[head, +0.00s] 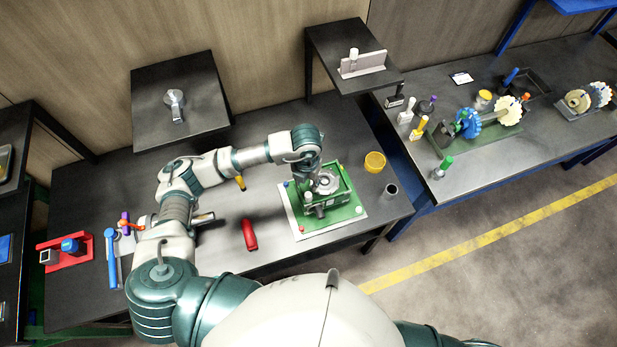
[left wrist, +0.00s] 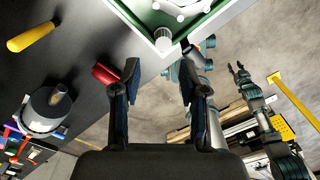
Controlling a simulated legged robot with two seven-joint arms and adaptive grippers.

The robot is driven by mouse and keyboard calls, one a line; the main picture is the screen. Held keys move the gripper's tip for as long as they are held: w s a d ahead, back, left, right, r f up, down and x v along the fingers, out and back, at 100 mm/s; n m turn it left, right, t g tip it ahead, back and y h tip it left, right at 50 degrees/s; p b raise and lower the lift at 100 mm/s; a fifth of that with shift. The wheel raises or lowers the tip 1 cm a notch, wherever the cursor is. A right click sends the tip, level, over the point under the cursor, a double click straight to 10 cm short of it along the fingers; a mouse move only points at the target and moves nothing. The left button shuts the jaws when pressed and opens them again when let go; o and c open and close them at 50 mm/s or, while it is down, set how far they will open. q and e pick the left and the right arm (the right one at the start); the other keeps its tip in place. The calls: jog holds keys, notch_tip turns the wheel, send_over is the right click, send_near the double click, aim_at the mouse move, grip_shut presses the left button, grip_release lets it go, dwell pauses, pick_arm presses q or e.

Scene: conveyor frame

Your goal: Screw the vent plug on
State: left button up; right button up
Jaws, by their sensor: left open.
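A green housing (head: 340,207) with a round metal part (head: 326,183) inside stands on a white-edged mat (head: 297,217). My left gripper (head: 314,184) is over the housing's left side, pointing down. In the left wrist view its fingers (left wrist: 159,70) are spread, with nothing held between them. A short pale grey cylinder (left wrist: 163,42) stands at the green and white corner just beyond the fingertips. I cannot tell whether it is the vent plug. A dark grey fitting (head: 318,211) sits at the housing's front. What seems my right gripper (left wrist: 238,70) shows small in the wrist view.
A red tool (head: 249,235) and a yellow handle (head: 240,183) lie left of the mat. A yellow cup (head: 375,162) and a dark cylinder (head: 391,191) stand to its right. A red holder (head: 68,249) is far left. Bare tabletop lies between the red tool and the mat.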

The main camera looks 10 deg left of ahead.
aim_at(308, 194)
pick_arm(q)
jog(key=shift+a+f, duration=0.15)
jog(key=shift+f, duration=0.15)
jog(key=f+b, duration=0.1)
jog(key=f, duration=0.1)
jog(key=f+b, duration=0.2)
jog(key=f, duration=0.1)
jog(key=d+f+b, duration=0.1)
jog(key=f+b, duration=0.1)
jog(key=f, duration=0.1)
jog(key=shift+d+f, duration=0.1)
jog(key=shift+f, duration=0.05)
jog(key=shift+a, duration=0.3)
grip_shut()
jog(key=n, duration=0.4)
jog(key=shift+d, duration=0.15)
jog(key=n, duration=0.6)
jog(key=shift+n, duration=0.4)
jog(key=n, duration=0.6)
jog(key=shift+n, duration=0.4)
jog(key=n, duration=0.7)
jog(key=shift+n, duration=0.4)
grip_release()
